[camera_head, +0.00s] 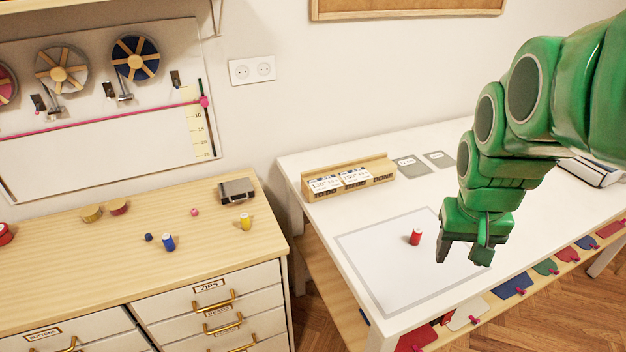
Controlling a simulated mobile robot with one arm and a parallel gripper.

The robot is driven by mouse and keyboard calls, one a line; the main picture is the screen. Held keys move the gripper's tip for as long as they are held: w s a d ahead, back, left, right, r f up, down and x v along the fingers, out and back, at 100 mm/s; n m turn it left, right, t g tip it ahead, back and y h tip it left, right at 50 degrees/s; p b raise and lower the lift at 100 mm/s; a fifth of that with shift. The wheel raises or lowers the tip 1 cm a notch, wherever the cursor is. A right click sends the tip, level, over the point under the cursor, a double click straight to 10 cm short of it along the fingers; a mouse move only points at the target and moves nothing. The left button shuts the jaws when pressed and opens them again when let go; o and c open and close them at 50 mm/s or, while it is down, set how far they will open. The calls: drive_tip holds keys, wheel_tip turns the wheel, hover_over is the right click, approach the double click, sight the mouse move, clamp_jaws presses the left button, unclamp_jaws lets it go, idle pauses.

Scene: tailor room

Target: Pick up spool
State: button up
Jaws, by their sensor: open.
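A small red spool (415,237) stands upright on the grey-bordered mat (372,262) on the white table. My gripper (468,257) is open and empty, with its fingers pointing down. In the picture it is to the right of the red spool, apart from it; its exact height above the table is hard to tell. On the wooden dresser top at left stand a blue spool (168,243) and a yellow spool (245,222).
A wooden card holder (350,178) stands at the table's back left, with grey cards (411,166) beside it. Coloured swatches (511,285) hang along the table's front edge. The dresser top (100,262) also holds a dark metal box (237,190). The mat around the red spool is clear.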

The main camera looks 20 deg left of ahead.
drive_tip(key=w+a+f+t, duration=0.1)
drive_tip(key=w+a, duration=0.9)
drive_tip(key=n+t+y, duration=0.1)
drive_tip(key=n+y, duration=0.1)
drive_tip(key=n, duration=0.1)
hover_over(244, 217)
drive_tip(key=s, duration=0.2)
wheel_tip(244, 217, down, 15)
drive_tip(key=shift+d+f, duration=0.15)
drive_tip(key=shift+f, duration=0.4)
drive_tip(key=shift+w+x, duration=0.2)
drive_tip(key=shift+x, duration=3.35)
drive_tip(key=shift+d+r, duration=0.1)
drive_tip(key=shift+d, duration=0.1)
drive_tip(key=shift+c, duration=0.3)
clamp_jaws()
